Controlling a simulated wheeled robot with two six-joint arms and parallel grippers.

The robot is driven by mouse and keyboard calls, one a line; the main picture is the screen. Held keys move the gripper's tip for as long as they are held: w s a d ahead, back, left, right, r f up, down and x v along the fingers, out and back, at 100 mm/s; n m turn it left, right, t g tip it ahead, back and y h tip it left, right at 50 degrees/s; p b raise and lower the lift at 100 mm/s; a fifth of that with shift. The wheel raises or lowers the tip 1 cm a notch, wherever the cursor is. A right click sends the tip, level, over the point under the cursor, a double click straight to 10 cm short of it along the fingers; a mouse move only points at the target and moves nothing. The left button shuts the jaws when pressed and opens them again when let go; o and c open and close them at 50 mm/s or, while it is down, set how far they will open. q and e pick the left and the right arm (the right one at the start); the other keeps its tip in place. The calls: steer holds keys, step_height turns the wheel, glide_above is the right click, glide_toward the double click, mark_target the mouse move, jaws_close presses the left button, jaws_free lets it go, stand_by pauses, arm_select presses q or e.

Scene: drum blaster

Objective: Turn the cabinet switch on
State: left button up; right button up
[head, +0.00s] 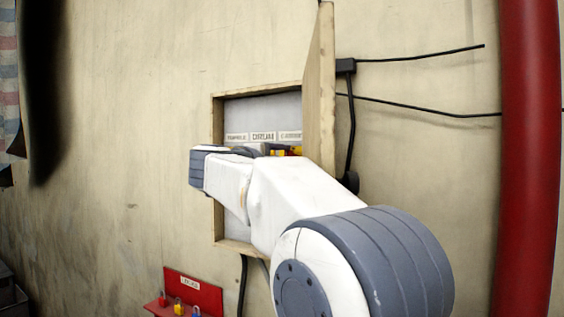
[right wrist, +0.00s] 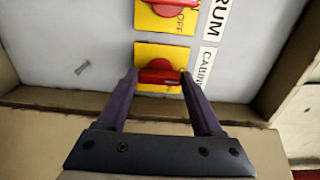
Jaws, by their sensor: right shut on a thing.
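The cabinet switch (right wrist: 160,76) is a red knob on a yellow plate, beside a partly visible label reading "CABIN". In the right wrist view the fingers of my right gripper (right wrist: 159,78) stand on either side of the knob and are shut on it. The knob lies roughly crosswise in that picture. Its plate's markings are mostly hidden. In the head view my right arm reaches into the open wall box (head: 217,115), and the arm hides the gripper and the knob. My left gripper is not in view.
A second red switch (right wrist: 168,8) on a yellow plate marked "OFF" sits close by, next to the "DRUM" label. The box's open door (head: 320,90) stands at its right. Black cables, a red pipe (head: 530,150) and a red padlock rack (head: 195,290) are around it.

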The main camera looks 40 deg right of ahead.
steer(key=o, duration=1.1)
steer(key=b+v, duration=0.5)
steer(key=v, duration=0.5)
steer(key=shift+s+a+f, duration=0.1)
steer(key=shift+s+a, duration=0.05)
steer(key=shift+a, duration=0.1)
